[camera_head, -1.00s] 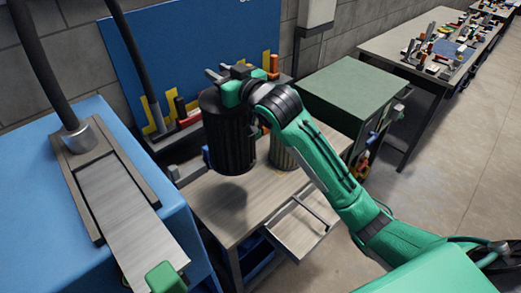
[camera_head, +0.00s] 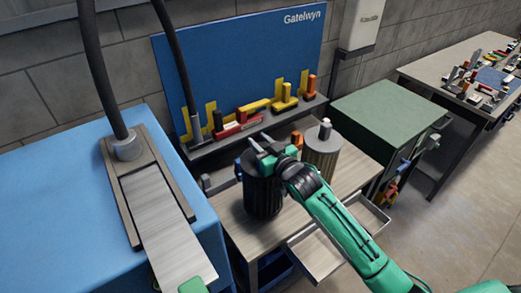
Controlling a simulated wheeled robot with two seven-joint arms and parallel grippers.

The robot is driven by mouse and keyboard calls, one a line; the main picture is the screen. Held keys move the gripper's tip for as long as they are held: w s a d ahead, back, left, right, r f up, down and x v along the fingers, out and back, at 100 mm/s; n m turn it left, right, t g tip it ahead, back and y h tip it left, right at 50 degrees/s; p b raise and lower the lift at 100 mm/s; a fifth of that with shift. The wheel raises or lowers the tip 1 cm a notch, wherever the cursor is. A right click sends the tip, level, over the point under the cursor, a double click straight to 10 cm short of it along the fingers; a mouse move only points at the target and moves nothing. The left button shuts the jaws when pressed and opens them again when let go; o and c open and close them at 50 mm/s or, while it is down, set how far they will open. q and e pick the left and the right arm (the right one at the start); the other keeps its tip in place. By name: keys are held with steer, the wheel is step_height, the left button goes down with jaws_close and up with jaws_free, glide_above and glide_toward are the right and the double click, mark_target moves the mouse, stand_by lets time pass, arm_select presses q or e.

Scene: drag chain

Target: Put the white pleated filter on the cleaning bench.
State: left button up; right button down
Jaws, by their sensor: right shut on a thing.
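A pale, beige-white pleated filter (camera_head: 322,158) stands upright on the wooden workbench (camera_head: 285,226), with a small light knob on its top. A dark, ribbed cylindrical filter (camera_head: 262,197) is left of it, upright. My right gripper (camera_head: 264,152) is shut at the top of this dark filter; the fingers are partly hidden by the wrist. I cannot tell whether its bottom touches the bench top. The pale filter is apart from my gripper. No label shows which surface is the cleaning bench.
A blue-covered unit (camera_head: 60,200) with hoses and a metal plate (camera_head: 155,205) stands at left. A tool shelf (camera_head: 240,135) lies behind the workbench under a blue board. An open drawer (camera_head: 318,254) sticks out in front. A green-topped cabinet (camera_head: 388,118) stands at right.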

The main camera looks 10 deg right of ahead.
step_height(320, 180, down, 4)
steer(key=shift+r+p, duration=0.25)
steer(key=shift+p, duration=0.25)
arm_select(q)
steer(key=shift+s+r, duration=0.4)
steer(key=shift+r, duration=0.15)
arm_select(e)
steer(key=shift+f, duration=0.2)
steer(key=shift+f, duration=0.2)
steer(key=c, duration=1.1)
jaws_free()
arm_select(q)
steer(key=shift+f, duration=0.1)
arm_select(e)
steer(key=shift+r, duration=0.1)
arm_select(q)
steer(key=shift+f+b, duration=2)
steer(key=shift+b, duration=0.1)
arm_select(e)
steer(key=shift+v, duration=6.05)
